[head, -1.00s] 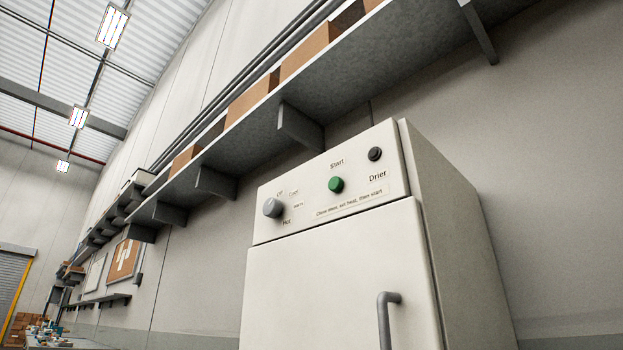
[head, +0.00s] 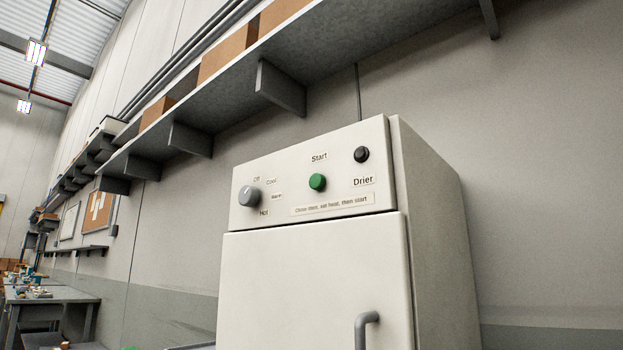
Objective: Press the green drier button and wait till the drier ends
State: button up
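The drier (head: 310,285) is a tall white cabinet at the centre right of the head view, its door looking shut, with a grey handle (head: 363,328) at the door's lower right. On its top panel is the round green button (head: 317,182) under the label "Start". A grey heat knob (head: 249,196) sits to the left among the marks Off, Cool, Warm and Hot; I cannot tell its setting for sure. A dark round part (head: 361,154) sits above the label "Drier" and looks unlit. My gripper is not in view.
A grey wall shelf (head: 330,45) with cardboard boxes (head: 227,54) runs above the drier. A workbench (head: 50,296) with small items stands far left. The space right in front of the panel looks clear.

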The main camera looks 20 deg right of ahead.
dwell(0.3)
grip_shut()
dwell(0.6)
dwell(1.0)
